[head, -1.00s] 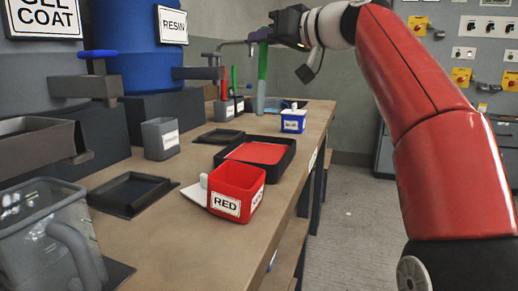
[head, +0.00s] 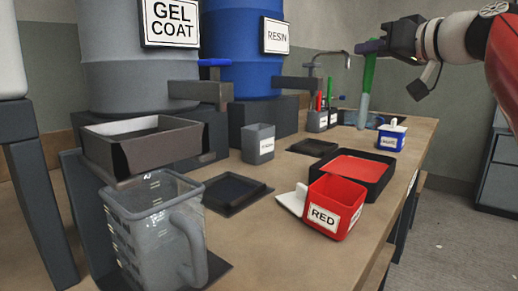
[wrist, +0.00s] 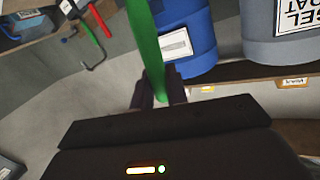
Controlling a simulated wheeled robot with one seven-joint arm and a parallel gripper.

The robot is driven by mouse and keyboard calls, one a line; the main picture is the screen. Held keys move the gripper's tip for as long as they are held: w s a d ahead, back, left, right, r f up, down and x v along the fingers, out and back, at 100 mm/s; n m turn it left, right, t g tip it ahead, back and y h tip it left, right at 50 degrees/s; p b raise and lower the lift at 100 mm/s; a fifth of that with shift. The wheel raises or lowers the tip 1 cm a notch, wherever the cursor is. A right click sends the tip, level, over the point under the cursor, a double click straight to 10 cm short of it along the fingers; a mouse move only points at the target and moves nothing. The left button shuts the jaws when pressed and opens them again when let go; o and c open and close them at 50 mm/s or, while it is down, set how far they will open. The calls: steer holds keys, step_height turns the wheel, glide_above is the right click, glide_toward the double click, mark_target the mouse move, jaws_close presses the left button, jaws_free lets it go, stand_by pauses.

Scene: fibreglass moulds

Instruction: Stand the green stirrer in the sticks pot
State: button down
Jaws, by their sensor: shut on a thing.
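The green stirrer (head: 369,75) hangs roughly upright from my gripper (head: 371,47), with a pale grey-blue lower part. My gripper is shut on its upper end, above the far part of the bench. The stirrer (wrist: 147,45) also runs up from between the fingers (wrist: 159,95) in the wrist view. A plain grey pot (head: 258,146) with a white label stands empty-looking on the bench, left of the stirrer. Small grey pots (head: 317,122) farther back hold upright red and green sticks. The labels are too small to read, so I cannot tell which is the sticks pot.
A red pot (head: 335,205), black tray with red inside (head: 352,172) and blue pot (head: 391,138) line the bench's right side. A clear jug (head: 150,230) stands in front. Gel coat (head: 140,60) and resin (head: 240,55) drums stand at the back left.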

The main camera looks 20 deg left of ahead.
stand_by(0.4)
steer(key=w+a+r+n+p, duration=0.1)
steer(key=a+p, duration=0.4)
steer(key=a, duration=1.9)
steer(key=shift+w+r+n+y+p, duration=0.15)
steer(key=shift+w+n+y+p, duration=0.15)
steer(key=shift+n, duration=0.3)
step_height(320, 180, down, 10)
steer(key=b, duration=1)
steer(key=shift+d, duration=0.1)
steer(key=c, duration=1.3)
jaws_free()
